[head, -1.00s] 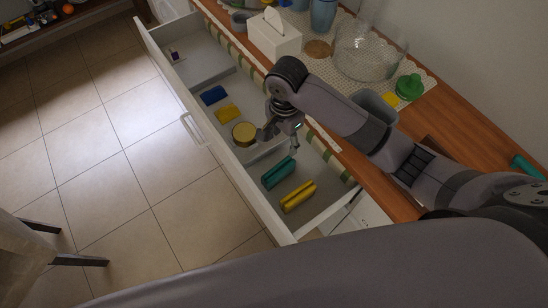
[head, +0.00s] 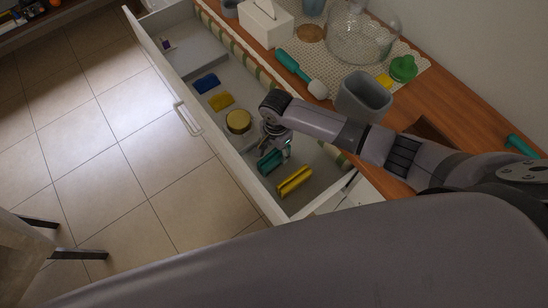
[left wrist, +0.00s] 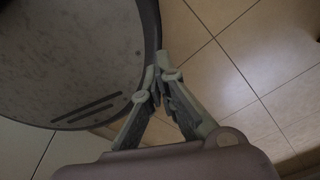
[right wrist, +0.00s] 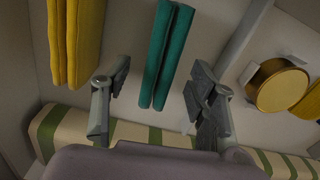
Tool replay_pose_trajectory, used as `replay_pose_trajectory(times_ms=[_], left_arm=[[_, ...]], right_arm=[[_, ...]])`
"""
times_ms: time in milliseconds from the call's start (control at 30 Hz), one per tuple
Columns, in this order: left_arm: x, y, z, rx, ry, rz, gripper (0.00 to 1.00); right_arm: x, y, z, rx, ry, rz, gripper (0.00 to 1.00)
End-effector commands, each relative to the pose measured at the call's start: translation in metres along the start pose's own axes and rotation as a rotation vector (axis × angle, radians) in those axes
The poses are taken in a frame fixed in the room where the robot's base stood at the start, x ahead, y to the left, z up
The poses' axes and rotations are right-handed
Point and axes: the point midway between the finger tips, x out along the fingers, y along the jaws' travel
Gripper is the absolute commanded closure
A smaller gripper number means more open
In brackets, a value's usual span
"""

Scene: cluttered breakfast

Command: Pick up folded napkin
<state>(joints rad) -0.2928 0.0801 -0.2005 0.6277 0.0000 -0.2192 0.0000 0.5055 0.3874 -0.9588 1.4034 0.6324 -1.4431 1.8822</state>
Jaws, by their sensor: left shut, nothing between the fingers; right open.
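A folded teal napkin (head: 270,161) lies in the open drawer, and a folded yellow napkin (head: 294,182) lies beside it. Both also show in the right wrist view, the teal one (right wrist: 166,50) near the middle and the yellow one (right wrist: 78,40) at left. My right gripper (head: 275,149) is low over the drawer. In the right wrist view, its open fingers (right wrist: 160,75) are on either side of the teal napkin's near end, with gaps. Its height above the napkin is unclear. My left gripper (left wrist: 159,72) is shut and empty, near a round grey surface (left wrist: 75,55).
The drawer (head: 206,150) also holds a round yellow tin (head: 238,121), a blue item (head: 206,83) and a small yellow item (head: 221,100). On the counter are a grey container (head: 363,97), a teal-handled tool (head: 294,66), a tissue box (head: 265,25) and a glass vessel (head: 362,35).

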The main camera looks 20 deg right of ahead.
Motion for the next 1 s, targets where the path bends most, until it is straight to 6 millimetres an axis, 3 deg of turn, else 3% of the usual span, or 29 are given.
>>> replay_pose_trajectory(times_ms=[200, 467, 1000], left_arm=[[0.003, 0.001, 0.006, 0.000, -0.008, 0.001, 1.00], [0.002, 0.002, 0.011, 0.000, -0.017, 0.002, 1.00], [0.002, 0.002, 0.012, -0.001, -0.018, 0.002, 1.00]], right_arm=[[0.028, -0.001, 0.001, 0.000, 0.000, 0.001, 0.47], [0.030, -0.001, 0.001, 0.000, 0.000, 0.000, 0.47], [0.029, -0.001, 0.001, 0.000, 0.000, 0.000, 0.82]])
